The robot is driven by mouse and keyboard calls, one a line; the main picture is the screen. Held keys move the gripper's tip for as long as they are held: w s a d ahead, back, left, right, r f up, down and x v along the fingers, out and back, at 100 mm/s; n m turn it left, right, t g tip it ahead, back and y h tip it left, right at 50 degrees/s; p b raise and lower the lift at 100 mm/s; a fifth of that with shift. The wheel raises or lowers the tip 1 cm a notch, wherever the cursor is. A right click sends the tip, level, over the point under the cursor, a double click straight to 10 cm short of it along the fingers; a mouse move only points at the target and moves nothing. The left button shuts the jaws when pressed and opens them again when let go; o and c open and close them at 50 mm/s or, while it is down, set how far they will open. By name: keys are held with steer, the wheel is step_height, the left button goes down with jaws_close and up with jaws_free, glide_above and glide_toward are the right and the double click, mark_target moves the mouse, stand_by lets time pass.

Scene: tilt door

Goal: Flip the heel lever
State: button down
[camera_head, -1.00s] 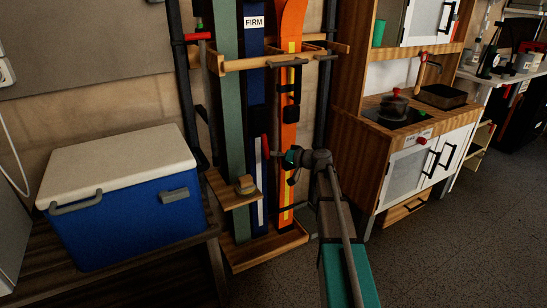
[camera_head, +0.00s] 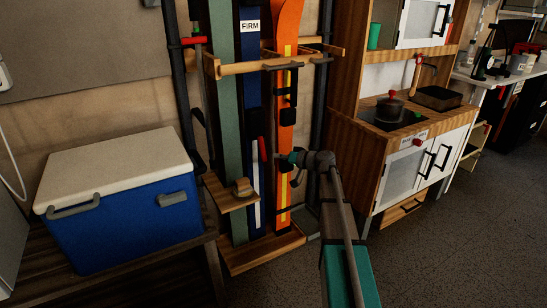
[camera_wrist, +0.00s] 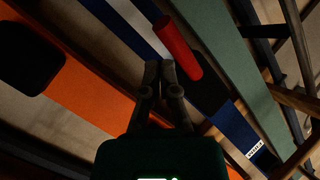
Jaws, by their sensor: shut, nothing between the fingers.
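The heel lever appears to be the red lever (camera_head: 263,149) on the dark blue ski (camera_head: 250,80), which stands upright in the wooden rack. In the wrist view the red lever (camera_wrist: 178,46) sticks out at a slant from a dark fitting. My gripper (camera_head: 283,160) is in front of the orange ski, just right of the lever. In the wrist view my gripper's fingertips (camera_wrist: 160,66) are together and empty. They look very close to the lever's side; I cannot tell whether they touch it.
The orange ski (camera_head: 287,100) with black bindings is right of the blue ski, the green ski (camera_head: 224,120) left. A wooden bar (camera_head: 245,67) crosses above. A blue cooler (camera_head: 125,215) stands at left, a toy kitchen (camera_head: 375,155) at right. Floor (camera_head: 440,240) at lower right is clear.

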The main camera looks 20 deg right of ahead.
steer(key=s+d+f+b, duration=0.4)
steer(key=s+d, duration=0.3)
steer(key=shift+d+f+b, duration=0.25)
steer(key=shift+d+b, duration=0.1)
stand_by(0.4)
steer(key=s+a+g+h+p, duration=0.3)
steer(key=s+a+g+p, duration=0.2)
steer(key=s+a+p, duration=0.4)
steer(key=s+a+g+h+p, duration=0.4)
steer(key=s+a, duration=0.3)
steer(key=a, duration=0.5)
steer(key=s+r+g+h+p, duration=0.25)
steer(key=s+p, duration=0.25)
steer(key=s, duration=0.3)
step_height(320, 180, up, 38)
steer(key=h+p, duration=0.1)
steer(key=p, duration=3.7)
steer(key=shift+a+g, duration=0.3)
steer(key=shift+g, duration=0.05)
steer(key=shift+f, duration=0.15)
